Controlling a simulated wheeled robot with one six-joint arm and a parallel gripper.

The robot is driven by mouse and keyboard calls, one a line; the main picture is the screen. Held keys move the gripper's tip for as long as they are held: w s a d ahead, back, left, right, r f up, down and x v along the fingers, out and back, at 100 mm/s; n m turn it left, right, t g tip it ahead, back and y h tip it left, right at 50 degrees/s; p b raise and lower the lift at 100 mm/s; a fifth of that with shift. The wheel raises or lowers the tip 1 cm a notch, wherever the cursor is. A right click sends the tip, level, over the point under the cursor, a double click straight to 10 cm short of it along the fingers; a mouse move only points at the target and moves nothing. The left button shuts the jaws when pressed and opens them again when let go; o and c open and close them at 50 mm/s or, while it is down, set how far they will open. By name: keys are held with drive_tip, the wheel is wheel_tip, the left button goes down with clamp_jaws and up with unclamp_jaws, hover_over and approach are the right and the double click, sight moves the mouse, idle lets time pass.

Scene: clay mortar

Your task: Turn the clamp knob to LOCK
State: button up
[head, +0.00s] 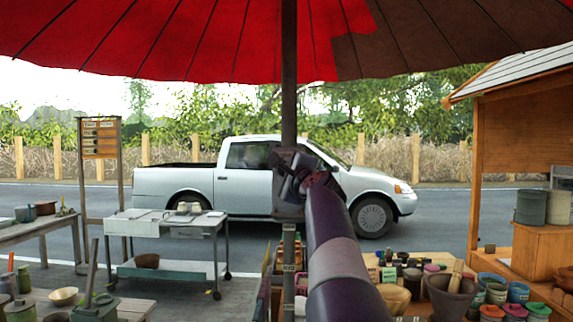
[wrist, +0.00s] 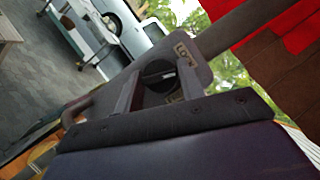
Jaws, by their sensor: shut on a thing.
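The clamp knob (wrist: 157,72) is a dark round disc with a pale mark across it, seen in the wrist view on a grey plate (wrist: 196,70). My gripper (wrist: 160,80) is shut on the knob, one finger on each side. A pale label (wrist: 183,49) with dark letters, only partly readable, sits on the plate beyond the knob; another label nearer my gripper is partly covered. In the head view my gripper (head: 318,180) is at the clamp plate (head: 289,212) on the umbrella pole (head: 289,95). My arm hides the knob there, so its exact setting is unclear.
A red and brown umbrella (head: 190,45) spreads overhead. A white wheeled cart (head: 165,270) stands left, and a pickup truck (head: 250,190) is on the road behind. Pots and jars, including a brown mortar (head: 450,300), crowd the right. A wooden stall (head: 525,130) stands far right.

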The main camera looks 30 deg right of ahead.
drive_tip(key=shift+r+n+g+y+p, duration=0.1)
drive_tip(key=shift+n+g+y+p, duration=0.2)
drive_tip(key=shift+n+p, duration=0.6)
drive_tip(key=shift+r+n+g+y+p, duration=0.15)
drive_tip(key=shift+n+g+p, duration=0.3)
drive_tip(key=shift+n, duration=0.75)
drive_tip(key=shift+f, duration=0.15)
drive_tip(key=o, duration=1)
drive_tip(key=b+v, duration=0.4)
drive_tip(key=v, duration=0.7)
drive_tip(key=shift+w, duration=0.1)
